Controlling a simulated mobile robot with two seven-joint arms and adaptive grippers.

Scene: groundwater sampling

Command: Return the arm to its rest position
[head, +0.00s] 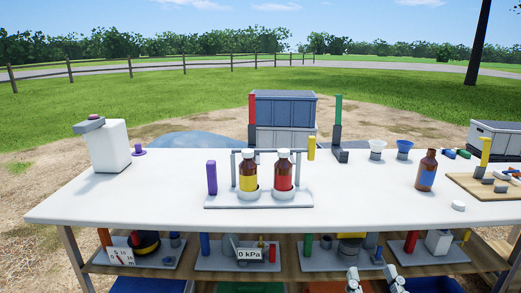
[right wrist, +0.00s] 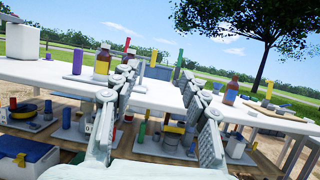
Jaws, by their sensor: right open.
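My right gripper (head: 373,275) shows at the bottom edge of the head view, in front of the table and low, near the lower shelf. In the right wrist view its two fingers (right wrist: 160,75) stand apart with nothing held between them. The white table (head: 120,195) lies beyond and above it. The gripper looks clear of the table's front edge, though the exact gap is hard to tell. The rest of my right arm is out of the head view. My left gripper shows in neither view.
A rack (head: 215,200) holds two brown bottles, with yellow and red labels. A brown bottle with a blue label (head: 427,172) and a white cap (head: 458,206) stand at right. The lower shelf (head: 480,262) carries trays of tools close to my right gripper. A blue-lidded box (right wrist: 25,150) sits low at left.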

